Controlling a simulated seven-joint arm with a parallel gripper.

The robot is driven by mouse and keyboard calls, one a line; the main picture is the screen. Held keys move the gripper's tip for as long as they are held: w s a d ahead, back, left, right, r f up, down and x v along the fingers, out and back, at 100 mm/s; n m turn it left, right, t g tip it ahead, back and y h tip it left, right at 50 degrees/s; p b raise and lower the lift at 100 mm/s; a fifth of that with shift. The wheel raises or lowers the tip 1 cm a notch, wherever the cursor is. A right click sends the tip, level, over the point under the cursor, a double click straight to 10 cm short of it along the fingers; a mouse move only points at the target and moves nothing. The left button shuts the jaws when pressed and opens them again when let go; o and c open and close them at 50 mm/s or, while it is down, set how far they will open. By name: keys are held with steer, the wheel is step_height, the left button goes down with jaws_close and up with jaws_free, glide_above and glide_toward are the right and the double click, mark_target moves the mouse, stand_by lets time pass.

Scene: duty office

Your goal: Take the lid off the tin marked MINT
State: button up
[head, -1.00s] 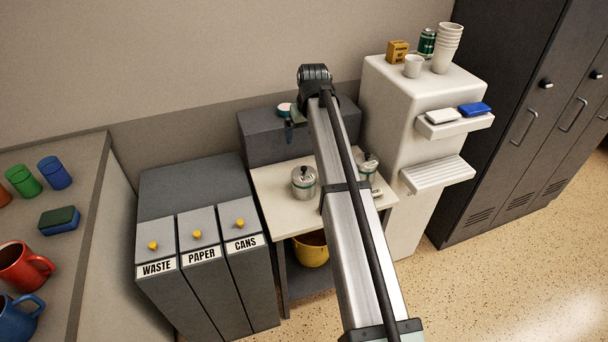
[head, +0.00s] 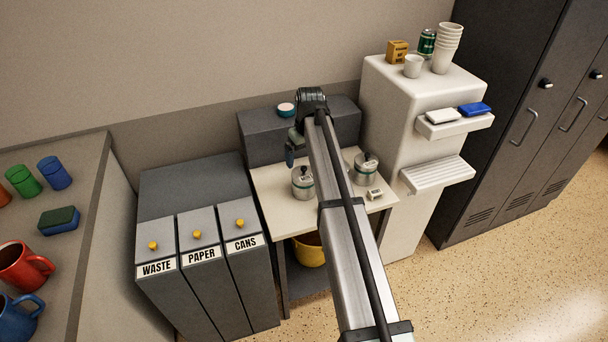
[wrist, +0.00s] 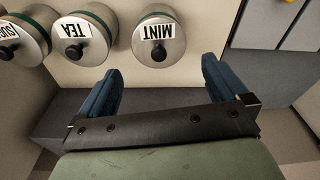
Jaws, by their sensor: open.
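The tin marked MINT (wrist: 172,28) shows upside down at the top of the wrist view, with its lid on and a black knob (wrist: 158,53) on the lid. In the head view, the left tin (head: 303,185) on the small table appears to be this one, though its label is unreadable there. My gripper (wrist: 160,66) is open and empty, its blue fingers apart, with the MINT knob beyond and between the fingertips in the picture. In the head view, one blue finger (head: 289,157) shows behind and above the left tin; the other is hidden.
The TEA tin (wrist: 82,35) and a partly cut-off tin (wrist: 20,35) stand beside MINT. The table (head: 270,188) also bears a small white object (head: 374,194). A grey box (head: 262,140) with a round teal-and-white item (head: 286,110) is behind. Bins (head: 190,265) stand left.

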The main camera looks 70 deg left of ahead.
mark_target(304, 168)
steer(key=shift+a+f, duration=0.15)
steer(key=shift+f, duration=1.4)
steer(key=shift+a+f, duration=0.1)
steer(key=shift+f, duration=1.4)
steer(key=shift+c, duration=0.3)
steer(key=c, duration=0.7)
